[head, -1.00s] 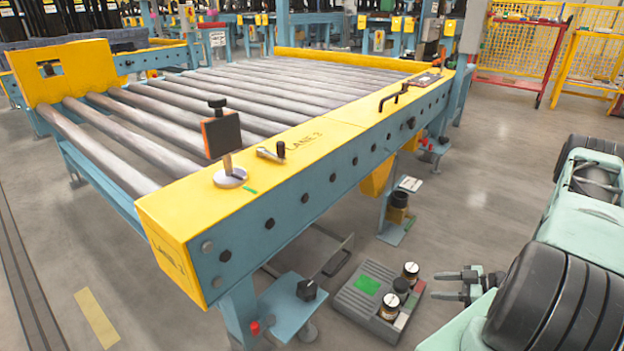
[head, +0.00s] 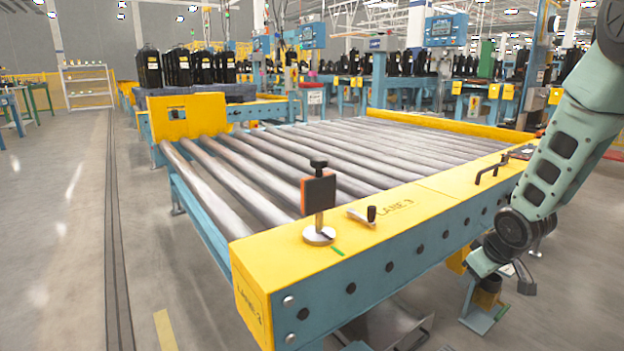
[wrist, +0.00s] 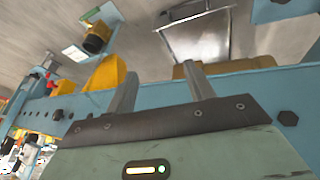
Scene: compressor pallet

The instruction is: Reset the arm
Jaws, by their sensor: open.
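My arm (head: 570,150) shows at the right of the head view, hanging beside the front rail of the roller conveyor (head: 390,235). Its lower end is partly cut up against the background there, and the fingers are not clear. In the wrist view my gripper (wrist: 162,83) has two grey fingers standing well apart with nothing between them. The blue conveyor side with black bolts passes just beyond the fingers; I cannot tell whether they touch it.
A low blue bracket (head: 482,318) juts out beneath the rail. Open floor (head: 60,250) lies left.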

